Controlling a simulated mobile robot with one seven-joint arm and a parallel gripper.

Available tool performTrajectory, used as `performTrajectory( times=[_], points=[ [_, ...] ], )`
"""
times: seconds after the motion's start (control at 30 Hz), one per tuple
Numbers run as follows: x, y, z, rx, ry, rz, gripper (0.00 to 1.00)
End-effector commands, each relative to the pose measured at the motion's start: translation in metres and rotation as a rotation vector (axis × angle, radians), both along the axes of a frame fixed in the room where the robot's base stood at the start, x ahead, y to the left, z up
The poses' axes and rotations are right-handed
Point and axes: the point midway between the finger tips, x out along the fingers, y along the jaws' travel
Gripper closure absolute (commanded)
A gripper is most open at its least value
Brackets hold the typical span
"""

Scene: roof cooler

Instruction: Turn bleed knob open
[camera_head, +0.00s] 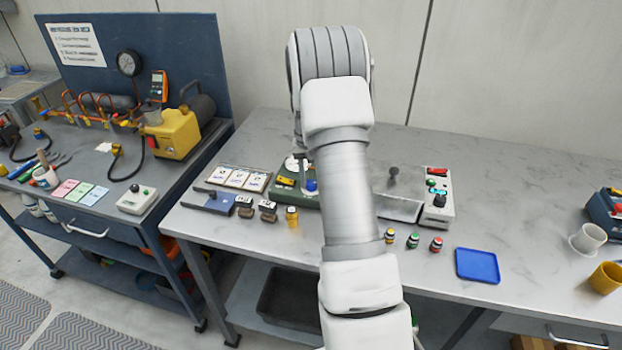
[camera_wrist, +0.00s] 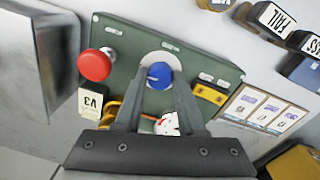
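A green panel (camera_wrist: 117,40) lies on the bench and carries a blue knob (camera_wrist: 160,75) on a round pale plate and a red mushroom knob (camera_wrist: 95,65). Its small labels are unreadable, so I cannot confirm which knob is the bleed knob. In the wrist view my gripper (camera_wrist: 160,84) has its two fingers apart, one on each side of the blue knob. I cannot tell whether they touch it. In the head view the blue knob (camera_head: 311,186) shows left of my arm, while my fingers are mostly hidden.
A tag marked V3 (camera_wrist: 91,104) sits beside the red knob. A tray of cards (camera_head: 221,179), small stamp-like blocks (camera_head: 245,205) and a grey control box (camera_head: 436,206) stand close by. A blue tray (camera_head: 478,265) lies to the right, with bare bench around it.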

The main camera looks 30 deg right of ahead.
Motion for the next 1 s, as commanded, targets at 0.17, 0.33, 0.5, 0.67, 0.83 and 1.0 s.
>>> performTrajectory(
  times=[0.17,0.33,0.5,0.67,0.83,1.0],
  points=[
    [0.000,0.000,0.001,-0.001,-0.001,0.001,0.31],
    [0.000,0.000,0.000,0.000,0.000,0.001,0.31],
    [0.000,0.000,0.004,-0.001,-0.001,0.001,0.31],
    [0.001,0.001,0.025,-0.001,-0.004,0.001,0.31],
    [0.003,0.002,0.066,-0.003,-0.006,0.001,0.31],
    [0.003,0.003,0.108,-0.002,-0.006,0.001,0.31]
  ],
)
